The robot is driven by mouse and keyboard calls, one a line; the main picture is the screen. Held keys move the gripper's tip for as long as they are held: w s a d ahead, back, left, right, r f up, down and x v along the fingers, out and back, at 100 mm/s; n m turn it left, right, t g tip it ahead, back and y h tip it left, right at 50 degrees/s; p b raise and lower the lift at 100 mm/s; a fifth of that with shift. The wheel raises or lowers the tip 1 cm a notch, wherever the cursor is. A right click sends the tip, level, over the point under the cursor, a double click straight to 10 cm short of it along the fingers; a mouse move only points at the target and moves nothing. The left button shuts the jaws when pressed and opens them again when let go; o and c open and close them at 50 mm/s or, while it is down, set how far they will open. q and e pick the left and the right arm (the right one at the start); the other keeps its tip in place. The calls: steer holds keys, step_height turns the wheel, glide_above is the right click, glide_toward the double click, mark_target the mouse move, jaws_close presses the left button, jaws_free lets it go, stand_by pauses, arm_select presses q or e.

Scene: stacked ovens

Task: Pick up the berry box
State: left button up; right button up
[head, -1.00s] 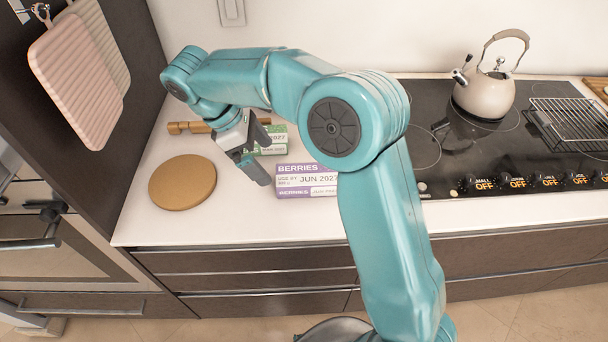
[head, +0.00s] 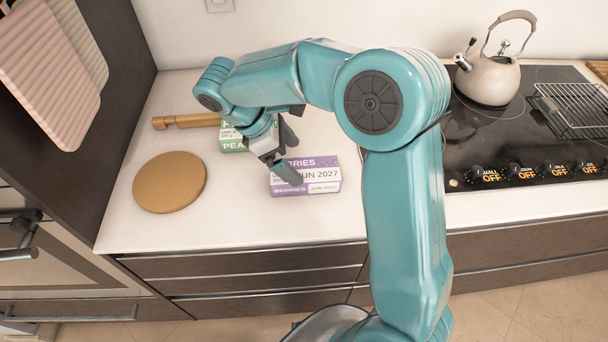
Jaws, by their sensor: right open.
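The berry box (head: 318,176) is a purple and white carton reading "BERRIES" and "JUN 2027". It lies on the white counter (head: 240,222) near the middle of the head view. My right gripper (head: 292,158) is open, with its dark fingers pointing down at the left end of the box. One finger covers part of the label's left side. I cannot tell whether the fingers touch the box. My left gripper is not in view.
A green and white pea box (head: 232,140) sits just behind and left of my right gripper. A wooden utensil (head: 186,121) and a round brown board (head: 170,182) lie further left. A cooktop with a kettle (head: 488,78) and a wire rack (head: 572,106) is on the right.

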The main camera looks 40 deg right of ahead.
mark_target(303, 169)
steer(key=x, duration=0.6)
steer(key=shift+s+r, duration=0.1)
steer(key=shift+s, duration=0.05)
steer(key=shift+a, duration=0.1)
steer(key=c, duration=1.2)
